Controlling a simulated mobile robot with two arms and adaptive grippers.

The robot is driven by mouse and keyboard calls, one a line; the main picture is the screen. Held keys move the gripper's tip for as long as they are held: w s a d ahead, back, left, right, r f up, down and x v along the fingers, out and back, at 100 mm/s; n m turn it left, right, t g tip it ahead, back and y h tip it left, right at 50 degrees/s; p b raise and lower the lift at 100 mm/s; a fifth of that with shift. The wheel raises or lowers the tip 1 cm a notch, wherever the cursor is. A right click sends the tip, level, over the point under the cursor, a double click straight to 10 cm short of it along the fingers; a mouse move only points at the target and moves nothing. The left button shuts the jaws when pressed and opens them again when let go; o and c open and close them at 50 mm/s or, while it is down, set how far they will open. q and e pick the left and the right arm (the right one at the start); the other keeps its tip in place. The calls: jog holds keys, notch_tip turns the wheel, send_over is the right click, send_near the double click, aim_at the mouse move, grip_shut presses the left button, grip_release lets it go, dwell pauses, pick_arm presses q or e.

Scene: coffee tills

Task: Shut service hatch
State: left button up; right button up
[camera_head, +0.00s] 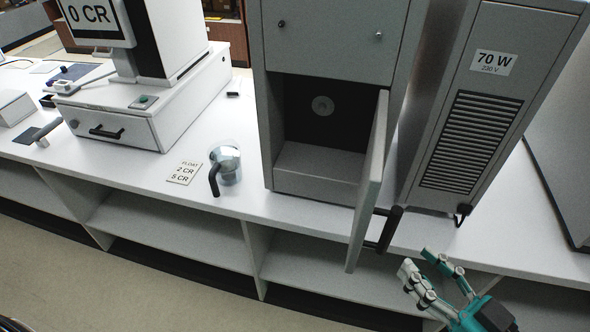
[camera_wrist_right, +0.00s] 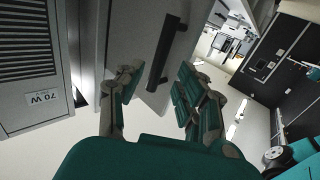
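The service hatch door (camera_head: 371,185) stands open on a grey cabinet (camera_head: 330,40), swung out past the counter's front edge. Its black bar handle (camera_head: 384,230) is on the door's right-hand face. The dark hatch opening (camera_head: 310,115) shows a round disc on its back wall. My right gripper (camera_head: 420,262) is open and empty, to the right of and below the handle, apart from it. In the right wrist view, the handle (camera_wrist_right: 167,52) appears between and beyond the spread fingers (camera_wrist_right: 155,85). My left gripper is not in view.
A grey vented unit (camera_head: 475,110) labelled 70 W stands right of the cabinet, close to the door. A metal jug (camera_head: 228,165) and a float card (camera_head: 184,173) sit left of the hatch. A till (camera_head: 140,110) stands further left on the white counter (camera_head: 240,200).

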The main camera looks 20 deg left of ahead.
aim_at(392, 237)
jog(key=p+x, duration=0.1)
jog(key=x, duration=0.1)
jog(key=p+x, duration=0.1)
jog(key=x, duration=0.2)
jog(key=p+x, duration=0.1)
jog(key=x, duration=0.1)
jog(key=shift+w+a+r, duration=0.2)
jog(key=shift+a+r, duration=0.1)
jog(key=shift+s+d+f, duration=0.1)
jog(key=shift+f, duration=0.15)
jog(key=shift+c, duration=1.1)
grip_shut()
